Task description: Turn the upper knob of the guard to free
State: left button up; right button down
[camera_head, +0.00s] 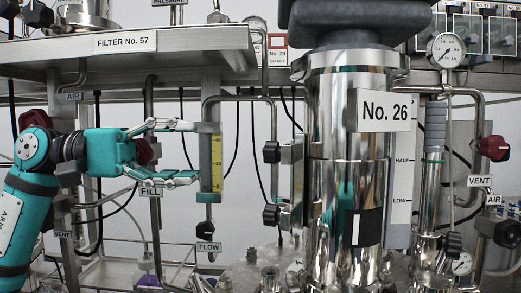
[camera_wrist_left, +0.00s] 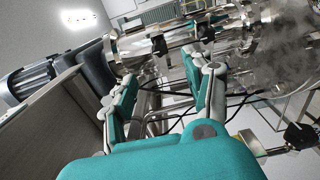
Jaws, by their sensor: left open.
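Two dark knobs sit one above the other just left of the shiny No. 26 vessel (camera_head: 345,125): an upper knob (camera_head: 271,151) and a lower knob (camera_head: 271,215). I take these as the guard's knobs, but no label naming the guard can be read. My left gripper (camera_head: 196,151) is open and empty, fingers pointing right. It is left of the upper knob, at about its height in the picture and apart from it. Its fingertips appear close to a yellow-scaled gauge (camera_head: 216,160). In the left wrist view the open gripper (camera_wrist_left: 160,68) has metal fittings beyond it. My right gripper is not in view.
A shelf labelled FILTER No. 57 (camera_head: 125,42) overhangs my left arm. A dark red knob (camera_head: 147,152) shows behind the gripper. Pipes, black cables and a FLOW valve (camera_head: 208,230) crowd the middle. Red VENT knob (camera_head: 494,148) stands at far right.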

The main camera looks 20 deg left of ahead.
aim_at(265, 153)
pick_arm(q)
jog(key=p+x, duration=0.2)
jog(key=x, duration=0.7)
jog(key=shift+w+d, duration=0.1)
jog(key=shift+d, duration=0.2)
jog(key=shift+w+d, duration=0.2)
jog(key=shift+d, duration=0.5)
jog(key=shift+c, duration=0.2)
jog(key=shift+p, duration=0.3)
grip_shut()
